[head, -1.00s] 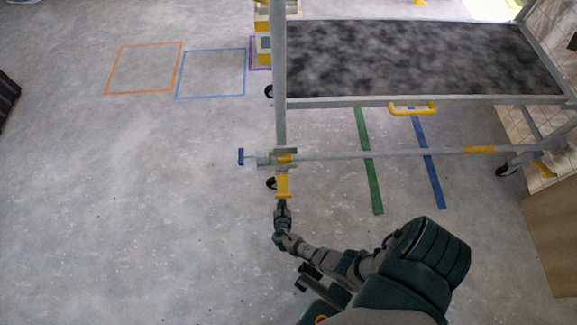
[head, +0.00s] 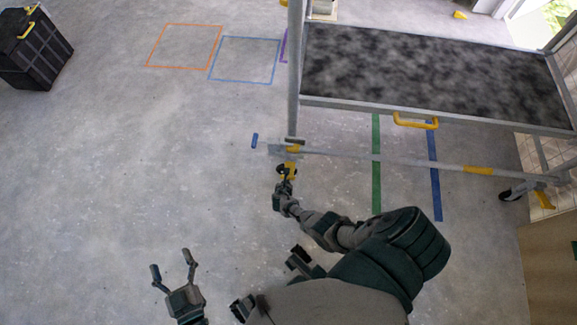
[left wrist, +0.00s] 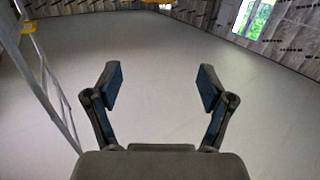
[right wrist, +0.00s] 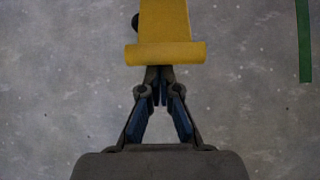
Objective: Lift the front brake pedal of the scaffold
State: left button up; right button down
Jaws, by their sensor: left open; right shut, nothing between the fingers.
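The scaffold's front brake pedal (head: 292,165) is yellow and sits at the foot of the near left post, by the caster. In the right wrist view the pedal (right wrist: 165,25) points toward me and ends in a wide rolled lip. My right gripper (head: 285,186) is shut and empty at the pedal's near end. In its wrist view the shut fingertips (right wrist: 160,75) are at the lip, partly hidden beneath it. I cannot tell whether they touch. My left gripper (head: 173,262) is open and empty, well left of the scaffold; its fingers (left wrist: 158,85) also show apart in the left wrist view.
The scaffold's dark speckled deck (head: 435,75) has a yellow handle (head: 415,122). A low grey bar (head: 400,160) runs right to another caster (head: 513,190). A black case (head: 35,55) stands at far left. The floor at left is open, with taped outlines (head: 245,60).

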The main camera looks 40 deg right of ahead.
pick_arm(q)
jog(key=shift+s+a+f+g+p, duration=0.15)
jog(key=shift+f+g, duration=0.2)
jog(key=shift+f, duration=0.2)
jog(key=shift+s+a+f+g+p, duration=0.1)
jog(key=shift+a+f+g+p, duration=0.05)
jog(key=shift+f+g, duration=0.3)
jog(key=shift+w, duration=0.1)
